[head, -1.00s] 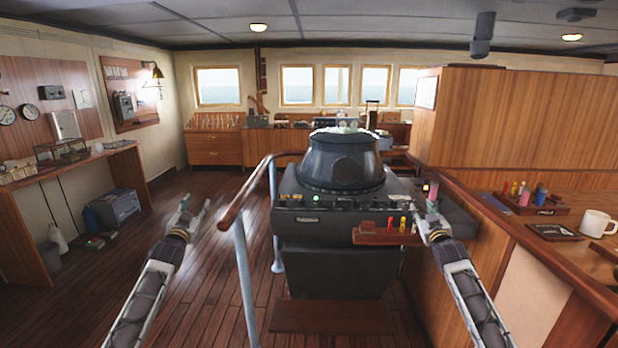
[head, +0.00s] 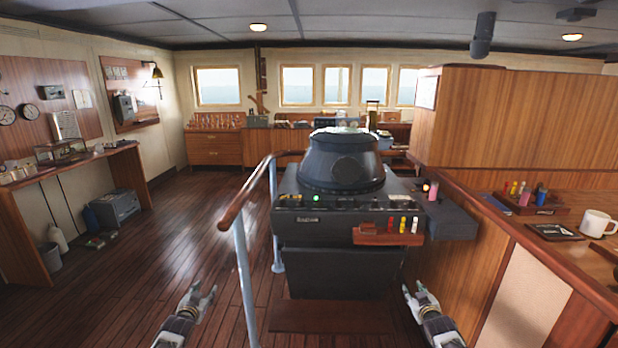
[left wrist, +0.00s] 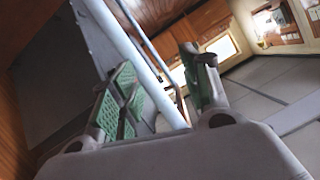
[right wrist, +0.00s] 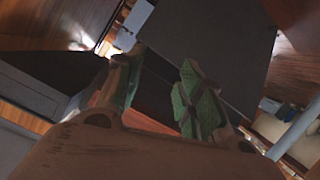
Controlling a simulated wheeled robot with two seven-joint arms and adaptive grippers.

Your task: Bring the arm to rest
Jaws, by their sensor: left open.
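My left gripper (head: 204,291) is low in the head view, left of the railing, over the wooden floor. In the left wrist view its green-padded fingers (left wrist: 160,90) stand apart with nothing between them. My right gripper (head: 419,288) is low in the head view, in front of the console's right side. In the right wrist view its green-padded fingers (right wrist: 155,95) are apart and empty. Both arms are drawn in close to the bottom edge of the head view.
A black console (head: 340,215) stands ahead, with a small wooden rack (head: 388,234) on its front and a pink cylinder (head: 433,190) at its right. A railing (head: 243,270) is to its left. A wooden counter (head: 590,270) is at right.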

